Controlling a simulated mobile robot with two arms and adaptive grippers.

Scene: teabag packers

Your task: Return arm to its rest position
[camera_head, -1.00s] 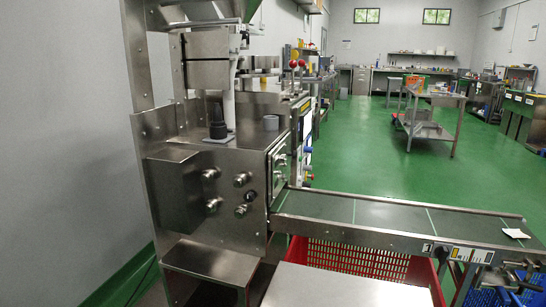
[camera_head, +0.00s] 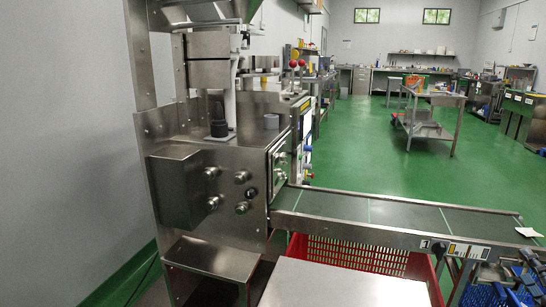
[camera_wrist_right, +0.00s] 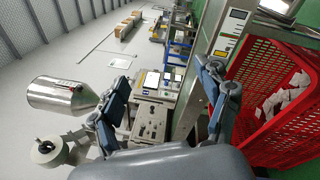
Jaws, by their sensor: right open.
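My right gripper (camera_head: 514,276) shows at the lower right edge of the head view, beside the outer end of the conveyor. In the right wrist view its two blue-grey fingers (camera_wrist_right: 160,78) stand wide apart with nothing between them. My left gripper is not in view. A small white teabag packet (camera_head: 528,232) lies on the conveyor belt (camera_head: 405,214) near its right end, apart from the gripper.
The steel packing machine (camera_head: 215,180) stands at left. A red crate (camera_head: 360,256) sits under the conveyor; the red crate in the wrist view (camera_wrist_right: 268,95) holds several white packets. A blue crate (camera_head: 493,298) is at the lower right. Green floor (camera_head: 350,150) lies open beyond.

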